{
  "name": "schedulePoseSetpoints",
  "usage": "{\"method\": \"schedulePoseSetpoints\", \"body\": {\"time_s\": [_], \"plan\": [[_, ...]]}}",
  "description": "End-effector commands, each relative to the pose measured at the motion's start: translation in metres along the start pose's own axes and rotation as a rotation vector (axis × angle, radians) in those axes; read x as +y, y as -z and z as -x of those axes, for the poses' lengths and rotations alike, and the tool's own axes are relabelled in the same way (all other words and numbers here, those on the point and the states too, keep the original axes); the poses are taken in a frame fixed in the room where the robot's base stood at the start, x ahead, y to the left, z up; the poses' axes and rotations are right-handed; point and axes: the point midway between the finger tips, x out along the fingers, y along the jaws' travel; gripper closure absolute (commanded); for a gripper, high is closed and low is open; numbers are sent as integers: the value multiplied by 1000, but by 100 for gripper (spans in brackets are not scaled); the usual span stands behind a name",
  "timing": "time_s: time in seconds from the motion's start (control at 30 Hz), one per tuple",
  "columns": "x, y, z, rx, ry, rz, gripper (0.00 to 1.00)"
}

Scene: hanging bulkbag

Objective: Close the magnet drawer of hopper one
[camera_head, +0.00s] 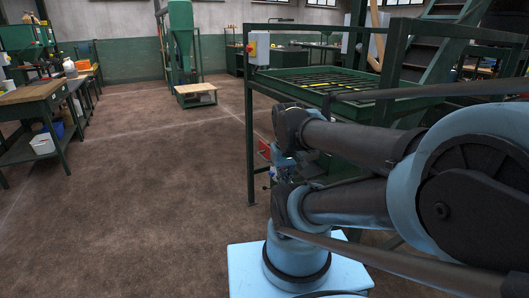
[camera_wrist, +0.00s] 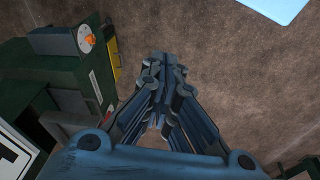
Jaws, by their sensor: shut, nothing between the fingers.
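My gripper (camera_wrist: 165,68) is shut and empty in the wrist view, its fingers together above the bare brown floor. To its left stands a dark green housing (camera_wrist: 38,68) with a grey box carrying a round dial and orange knob (camera_wrist: 87,38). A yellow plate (camera_wrist: 113,52) is on the side nearest the fingers. The fingers appear apart from the housing. In the head view my arm covers most of the area under the green frame (camera_head: 250,130); a small red part (camera_head: 264,149) shows beside the arm. I cannot tell which part is the magnet drawer.
A grated green table top (camera_head: 335,83) and a switch box with a red button (camera_head: 258,48) are on the frame. A workbench (camera_head: 30,93) stands at the left. A green hopper (camera_head: 182,42) and low wooden-topped stand (camera_head: 195,94) are at the back. The floor between is clear.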

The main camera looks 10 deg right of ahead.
Motion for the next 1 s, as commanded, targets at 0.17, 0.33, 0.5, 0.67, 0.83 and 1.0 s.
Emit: {"method": "schedulePoseSetpoints", "body": {"time_s": [0.17, 0.33, 0.5, 0.67, 0.83, 1.0], "plan": [[6, 29, 13, -29, -50, 175, 100], [14, 58, 22, -64, -102, 341, 100], [19, 90, 26, -104, -152, 505, 100], [22, 121, 28, -145, -198, 657, 100], [21, 156, 27, -193, -244, 816, 100], [17, 191, 22, -245, -289, 971, 100]]}}
